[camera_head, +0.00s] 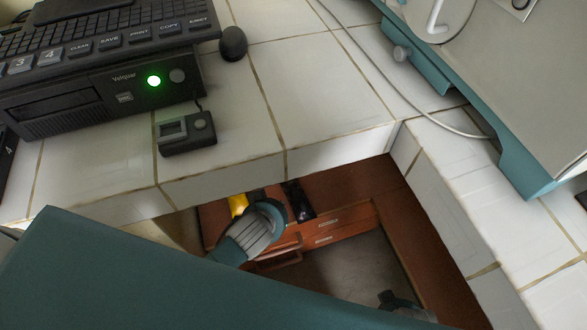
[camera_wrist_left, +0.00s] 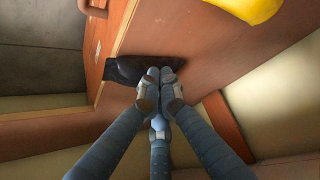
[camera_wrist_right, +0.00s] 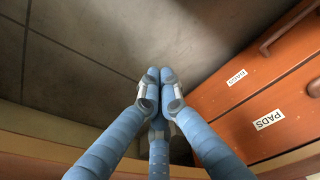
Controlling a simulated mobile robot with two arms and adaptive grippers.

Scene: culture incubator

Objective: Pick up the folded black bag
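The folded black bag (camera_wrist_left: 125,70) lies flat on the reddish-brown wooden surface, near its edge, in the left wrist view. In the head view a black item (camera_head: 297,199), apparently this bag, shows under the counter's front edge. My left gripper (camera_wrist_left: 161,73) has its fingertips together over the bag's right part; touching cannot be told. My left wrist shows in the head view (camera_head: 247,234), while its fingertips are hidden. My right gripper (camera_wrist_right: 160,74) is shut and empty above the grey floor, beside the drawers.
A yellow object (camera_head: 238,204) sits left of the black item. Labelled wooden drawers (camera_wrist_right: 265,105) with handles stand below. The white tiled counter (camera_head: 320,95) overhangs the opening. It bears a black keyboard device (camera_head: 90,95), and a teal-grey machine (camera_head: 520,90) stands at the right.

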